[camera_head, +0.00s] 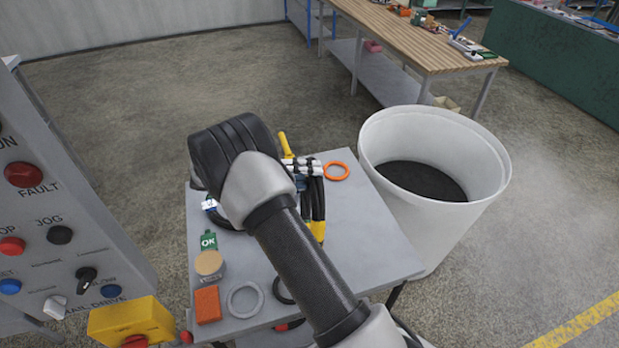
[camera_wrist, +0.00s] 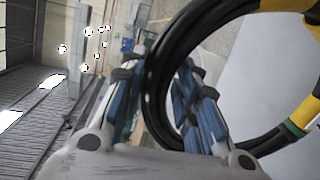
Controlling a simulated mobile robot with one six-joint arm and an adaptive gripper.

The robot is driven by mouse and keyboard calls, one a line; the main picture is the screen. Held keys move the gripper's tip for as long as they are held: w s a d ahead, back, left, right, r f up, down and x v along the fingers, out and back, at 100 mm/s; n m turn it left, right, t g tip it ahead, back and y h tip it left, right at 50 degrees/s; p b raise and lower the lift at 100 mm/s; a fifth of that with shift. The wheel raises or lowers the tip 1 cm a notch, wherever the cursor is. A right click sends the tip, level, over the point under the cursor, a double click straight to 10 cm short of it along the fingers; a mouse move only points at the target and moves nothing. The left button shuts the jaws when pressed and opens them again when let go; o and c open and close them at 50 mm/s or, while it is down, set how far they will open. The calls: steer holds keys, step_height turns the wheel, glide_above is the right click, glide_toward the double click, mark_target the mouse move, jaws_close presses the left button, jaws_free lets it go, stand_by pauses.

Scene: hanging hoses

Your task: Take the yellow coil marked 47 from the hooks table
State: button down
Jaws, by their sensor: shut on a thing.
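A coil of black hose with yellow sections (camera_head: 318,230) shows beyond my arm in the head view, at the grey table (camera_head: 375,245). In the wrist view the coil (camera_wrist: 158,75) passes between the fingers of my gripper (camera_wrist: 163,85), with yellow sections at the upper right and right and a green band near the lower one. My gripper (camera_head: 303,168) is shut on this coil. No number 47 is legible. My arm hides part of the table and coil in the head view. I cannot tell whether the coil touches the table.
A white bin (camera_head: 385,225) stands close at the right. A control panel (camera_head: 60,215) is at the left. A wooden workbench (camera_head: 420,50) stands behind.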

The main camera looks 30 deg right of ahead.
steer(key=shift+r+p, duration=0.75)
steer(key=shift+r, duration=1.1)
